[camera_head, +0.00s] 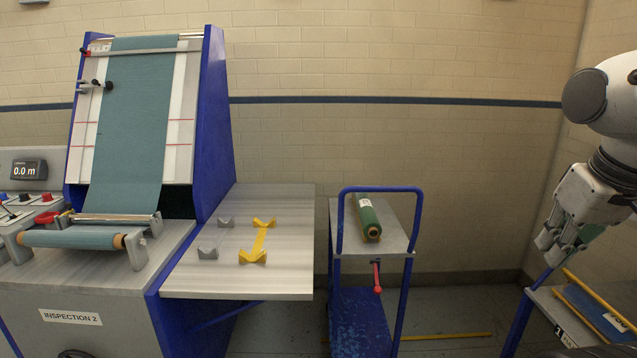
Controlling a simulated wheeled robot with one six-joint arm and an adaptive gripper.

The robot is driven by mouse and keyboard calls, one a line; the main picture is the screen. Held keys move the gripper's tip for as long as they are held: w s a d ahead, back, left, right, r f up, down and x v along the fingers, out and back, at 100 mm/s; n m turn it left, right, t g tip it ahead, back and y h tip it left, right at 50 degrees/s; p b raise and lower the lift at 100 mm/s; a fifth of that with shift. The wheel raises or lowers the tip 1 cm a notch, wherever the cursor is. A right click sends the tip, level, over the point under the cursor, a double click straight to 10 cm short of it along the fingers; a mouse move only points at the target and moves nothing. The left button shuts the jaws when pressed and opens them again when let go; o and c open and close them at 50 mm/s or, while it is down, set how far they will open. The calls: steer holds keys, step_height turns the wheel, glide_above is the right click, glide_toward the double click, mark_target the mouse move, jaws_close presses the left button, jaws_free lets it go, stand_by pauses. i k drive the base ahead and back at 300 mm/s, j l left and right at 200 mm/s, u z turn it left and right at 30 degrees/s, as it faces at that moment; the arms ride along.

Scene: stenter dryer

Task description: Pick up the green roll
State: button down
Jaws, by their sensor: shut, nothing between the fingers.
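The green roll (369,217) lies on the top shelf of a blue-framed trolley (403,240), its near end with a brown core facing me. A white label shows toward its far end. My gripper (555,249) hangs from my white arm at the right edge, well to the right of the roll and apart from it. It is shut and empty.
The blue push handle rises in front of the roll, and a red-tipped lever hangs below the shelf. Left is the inspection machine (218,130) with a side table (292,220) bearing yellow and grey cradles. A second stand (540,298) is below my gripper, with a partly hidden green thing.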

mark_target(372, 226)
steer(key=i+l+u, duration=0.1)
steer(key=u, duration=0.55)
steer(key=i+l+u, duration=0.4)
steer(key=i+l, duration=0.15)
steer(key=l, duration=0.2)
steer(key=i+l+u, duration=0.2)
steer(key=l, duration=0.2)
steer(key=i+l, duration=0.15)
steer(key=l, duration=0.15)
steer(key=i+l, duration=0.2)
steer(key=l, duration=0.1)
